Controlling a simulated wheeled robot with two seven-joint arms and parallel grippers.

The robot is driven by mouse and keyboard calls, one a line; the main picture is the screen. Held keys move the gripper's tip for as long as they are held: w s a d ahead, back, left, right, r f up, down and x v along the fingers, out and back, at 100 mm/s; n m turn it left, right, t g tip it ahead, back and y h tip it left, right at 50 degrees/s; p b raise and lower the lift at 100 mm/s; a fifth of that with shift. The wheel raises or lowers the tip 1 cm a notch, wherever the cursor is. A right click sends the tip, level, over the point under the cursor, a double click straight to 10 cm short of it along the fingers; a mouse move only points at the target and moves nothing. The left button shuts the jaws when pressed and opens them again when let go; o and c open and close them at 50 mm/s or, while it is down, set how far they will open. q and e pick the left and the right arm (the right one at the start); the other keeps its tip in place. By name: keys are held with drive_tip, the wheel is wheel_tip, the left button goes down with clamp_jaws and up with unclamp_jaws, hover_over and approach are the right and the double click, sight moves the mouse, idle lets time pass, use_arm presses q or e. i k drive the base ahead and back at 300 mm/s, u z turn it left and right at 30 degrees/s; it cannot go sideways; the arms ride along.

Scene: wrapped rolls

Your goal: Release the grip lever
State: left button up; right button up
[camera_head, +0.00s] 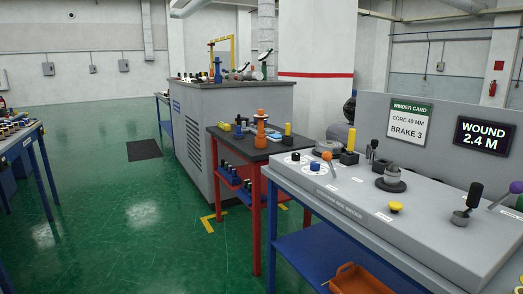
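Several levers stand on the grey bench-top winder panel (345,197) at the right. One has an orange ball (327,156) and leans over at the panel's left part. One has a thick black handle (474,195) and stands nearly upright at the right. One has a purple ball (515,187) and is cut off by the right edge. I cannot read which one is the grip lever; the small labels are too blurred. Neither of my grippers is in view, and nothing of mine touches the levers.
A dark round spindle base (391,184) and a yellow button (396,206) sit on the panel. A sign (409,122) reads BRAKE 3; a display (484,138) reads WOUND 2.4 M. A red-legged side table (256,150) stands left of the panel. Green floor (110,210) is open at left.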

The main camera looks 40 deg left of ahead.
sight(327, 156)
drive_tip(key=u, duration=0.05)
drive_tip(key=k, duration=0.3)
drive_tip(key=u, duration=0.7)
drive_tip(key=i, duration=0.4)
drive_tip(key=u, duration=0.7)
drive_tip(key=i, duration=1.15)
drive_tip(key=z, duration=0.45)
